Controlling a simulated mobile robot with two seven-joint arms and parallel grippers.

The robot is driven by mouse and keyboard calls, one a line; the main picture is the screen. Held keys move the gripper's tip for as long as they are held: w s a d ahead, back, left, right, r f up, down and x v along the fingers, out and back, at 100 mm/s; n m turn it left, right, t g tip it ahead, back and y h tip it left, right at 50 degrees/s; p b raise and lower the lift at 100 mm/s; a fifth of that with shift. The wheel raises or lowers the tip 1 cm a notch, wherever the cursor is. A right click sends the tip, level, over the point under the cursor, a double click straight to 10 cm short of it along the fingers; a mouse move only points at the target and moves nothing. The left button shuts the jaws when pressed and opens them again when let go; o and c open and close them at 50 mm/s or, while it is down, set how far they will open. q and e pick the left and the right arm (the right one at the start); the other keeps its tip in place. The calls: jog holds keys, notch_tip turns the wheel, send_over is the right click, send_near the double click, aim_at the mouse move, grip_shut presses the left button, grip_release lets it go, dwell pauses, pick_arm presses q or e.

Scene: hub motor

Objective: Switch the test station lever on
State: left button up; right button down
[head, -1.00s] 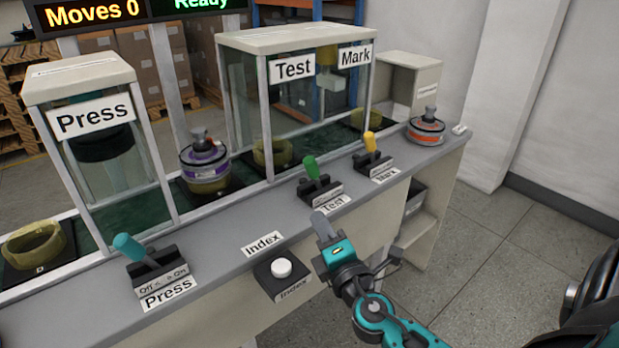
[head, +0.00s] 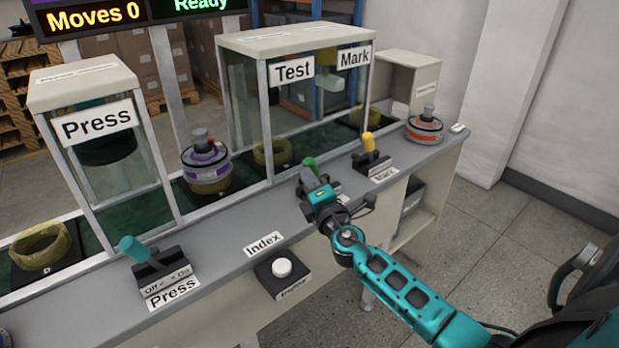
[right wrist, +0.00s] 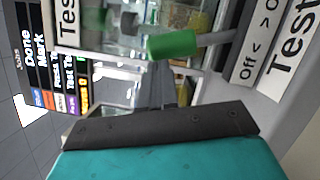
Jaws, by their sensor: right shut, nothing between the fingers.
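The green-handled Test lever (head: 309,163) stands on the counter in front of the Test booth. It leans a little to the left, toward the Off end of its plate. My right gripper (head: 307,181) is shut and empty, right at the lever in the head view, and it covers most of the lever's base and plate. In the right wrist view the green handle (right wrist: 173,44) is just beyond the shut fingers (right wrist: 168,92); I cannot tell whether they touch it. The Off/On plate (right wrist: 256,45) shows at the right there. My left gripper is not in view.
The teal Press lever (head: 133,249) and white Index button (head: 281,267) are to the left along the counter. The yellow Mark lever (head: 368,142) is close on the right. The glass Test and Mark booth (head: 292,38) stands behind. An orange-banded motor (head: 425,126) sits at the right end.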

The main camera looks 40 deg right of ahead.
dwell(0.4)
jog(key=d+r+m+p, duration=0.1)
jog(key=d+m+p, duration=0.1)
jog(key=p, duration=0.1)
jog(key=shift+r+m+g, duration=0.4)
jog(key=shift+m+g, duration=0.3)
jog(key=shift+m, duration=0.4)
jog(key=d, duration=0.4)
jog(key=shift+w+d+r+p, duration=0.15)
jog(key=shift+w+d+p, duration=0.1)
jog(key=shift+d+p, duration=0.15)
jog(key=shift+d+r, duration=0.15)
jog(key=shift+s, duration=0.1)
